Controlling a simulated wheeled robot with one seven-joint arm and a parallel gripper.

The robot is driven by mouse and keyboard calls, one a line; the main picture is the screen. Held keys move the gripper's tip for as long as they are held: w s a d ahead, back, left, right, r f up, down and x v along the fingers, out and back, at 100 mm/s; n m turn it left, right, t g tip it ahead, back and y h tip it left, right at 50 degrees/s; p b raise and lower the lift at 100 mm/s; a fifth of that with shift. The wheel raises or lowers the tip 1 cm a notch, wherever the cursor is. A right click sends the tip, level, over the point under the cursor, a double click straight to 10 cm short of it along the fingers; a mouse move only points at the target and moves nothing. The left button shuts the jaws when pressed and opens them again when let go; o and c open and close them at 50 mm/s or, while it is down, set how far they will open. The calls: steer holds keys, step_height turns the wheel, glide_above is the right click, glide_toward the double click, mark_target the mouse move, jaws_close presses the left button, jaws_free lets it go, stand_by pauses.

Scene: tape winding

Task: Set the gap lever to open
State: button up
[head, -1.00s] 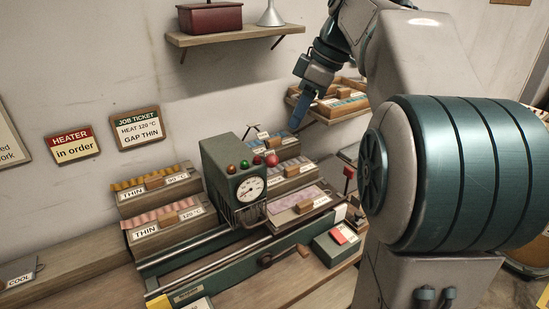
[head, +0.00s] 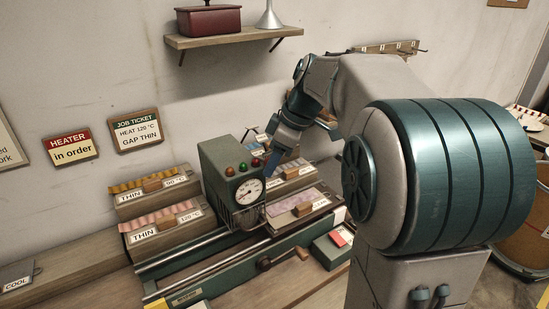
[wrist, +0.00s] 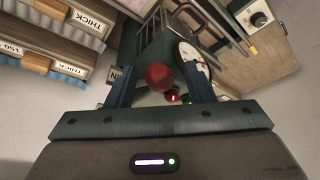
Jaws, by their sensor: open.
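The green machine box (head: 222,160) with a white round dial (head: 249,191) stands on the bench. In the wrist view a red ball knob (wrist: 158,76), apparently the gap lever's, lies between my two open fingers. I cannot tell whether they touch it. A label ending in "IN" (wrist: 116,74) shows beside the left finger, partly covered. My gripper (wrist: 157,68) is open at the right side of the box. In the head view my gripper (head: 277,158) hides the knob. The lever's setting cannot be read.
Sample trays marked THIN (head: 148,235) stand left of the box, and THICK trays (wrist: 88,22) show in the wrist view. A wall shelf (head: 233,37) is above.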

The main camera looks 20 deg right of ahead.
jaws_close()
steer(key=shift+r, duration=0.15)
